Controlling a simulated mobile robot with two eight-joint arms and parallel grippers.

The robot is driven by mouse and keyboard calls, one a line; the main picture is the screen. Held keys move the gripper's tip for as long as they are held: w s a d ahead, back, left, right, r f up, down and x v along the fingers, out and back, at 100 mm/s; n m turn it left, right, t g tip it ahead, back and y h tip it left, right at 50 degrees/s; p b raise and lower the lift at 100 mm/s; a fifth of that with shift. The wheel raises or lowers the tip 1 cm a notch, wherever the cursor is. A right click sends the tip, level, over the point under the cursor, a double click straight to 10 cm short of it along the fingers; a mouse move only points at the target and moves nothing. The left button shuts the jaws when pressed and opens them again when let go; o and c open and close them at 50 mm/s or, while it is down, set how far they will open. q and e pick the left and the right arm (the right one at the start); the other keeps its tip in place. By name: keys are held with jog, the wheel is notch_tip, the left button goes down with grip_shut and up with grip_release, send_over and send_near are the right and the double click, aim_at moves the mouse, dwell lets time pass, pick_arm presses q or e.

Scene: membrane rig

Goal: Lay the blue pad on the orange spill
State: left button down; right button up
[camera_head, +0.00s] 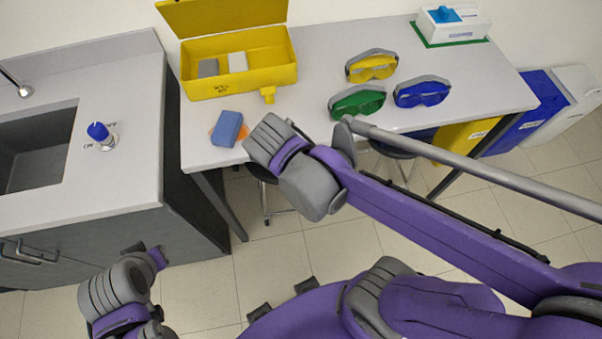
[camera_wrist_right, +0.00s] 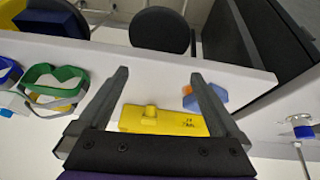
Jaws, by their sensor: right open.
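The blue pad (camera_head: 227,128) lies on the white table near its left front corner. The orange spill (camera_head: 243,132) shows at both sides of the pad, which covers its middle. In the right wrist view the blue pad (camera_wrist_right: 220,94) is partly behind a finger, with some orange spill (camera_wrist_right: 187,90) beside it. My right gripper (camera_wrist_right: 160,73) is open, with nothing between its fingers, and apart from the pad. In the head view its fingers are hidden by my right arm (camera_head: 270,143). My left arm (camera_head: 118,290) hangs low at bottom left; its fingers cannot be made out clearly.
An open yellow case (camera_head: 240,85) with grey and white blocks stands behind the pad. Yellow, green and blue goggles (camera_head: 422,92) lie to the right, with a white box (camera_head: 452,25) behind. A sink counter (camera_head: 120,150) with a blue-knobbed valve (camera_head: 99,133) stands left, across a gap.

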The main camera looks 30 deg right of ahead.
jog(key=s+d+f+n+t+y, duration=0.1)
jog(key=s+d+f+n+y, duration=0.1)
jog(key=s, duration=0.5)
jog(key=shift+f+n, duration=0.15)
jog(key=shift+n, duration=0.35)
jog(key=shift+s+d, duration=0.1)
dwell(0.4)
